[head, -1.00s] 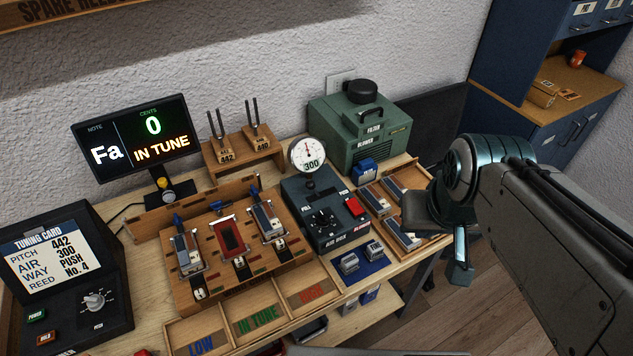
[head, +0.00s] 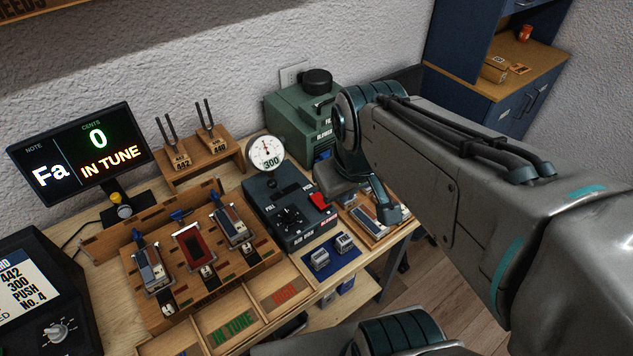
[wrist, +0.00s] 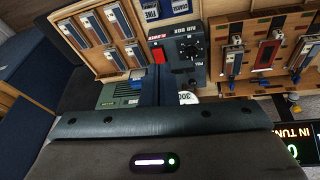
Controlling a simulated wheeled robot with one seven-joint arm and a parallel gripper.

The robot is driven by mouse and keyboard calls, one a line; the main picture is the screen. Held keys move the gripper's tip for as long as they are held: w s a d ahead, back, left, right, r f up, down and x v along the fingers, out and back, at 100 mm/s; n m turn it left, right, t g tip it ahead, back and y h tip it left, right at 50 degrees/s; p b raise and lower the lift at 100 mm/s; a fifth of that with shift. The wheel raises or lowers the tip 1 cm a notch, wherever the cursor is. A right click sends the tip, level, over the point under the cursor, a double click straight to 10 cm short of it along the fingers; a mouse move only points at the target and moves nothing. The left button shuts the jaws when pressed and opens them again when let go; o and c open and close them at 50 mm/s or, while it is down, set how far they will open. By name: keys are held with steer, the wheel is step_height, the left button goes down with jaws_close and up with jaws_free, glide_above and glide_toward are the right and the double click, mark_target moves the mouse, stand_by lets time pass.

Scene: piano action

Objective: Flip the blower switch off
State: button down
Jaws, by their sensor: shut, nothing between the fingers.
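The red blower switch (head: 320,201) is on the right of the dark air box (head: 290,215), with red lettering by it. In the wrist view the red switch (wrist: 158,54) is clear, just beyond the fingers. I cannot tell its tilt. A round gauge (head: 266,152) with 300 on it stands at the back of the air box. The dark fingers also show in the wrist view (wrist: 159,84); contact with the box is not visible.
The green blower (head: 297,122) stands behind, partly hidden by my arm. A reed tray (wrist: 104,36) lies beside the air box. A wooden stand (head: 195,255) with several reeds is left of it.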

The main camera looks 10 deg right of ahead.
steer(key=w+f+n+g+b, duration=0.1)
steer(key=w+f+n, duration=0.1)
steer(key=w+n, duration=0.65)
steer(key=n+g+y+b, duration=0.1)
steer(key=n, duration=1.1)
glide_above(317, 196)
steer(key=s, duration=0.2)
steer(key=shift+m, duration=0.25)
steer(key=shift+d+f, duration=0.25)
steer(key=shift+f, duration=0.95)
steer(key=shift+d+f, duration=0.2)
steer(key=shift+f, duration=0.95)
steer(key=shift+f, duration=0.1)
steer(key=f, duration=0.4)
steer(key=w+f, duration=0.1)
steer(key=f, duration=0.8)
steer(key=shift+w+a+f, duration=0.3)
steer(key=shift+w+f, duration=0.05)
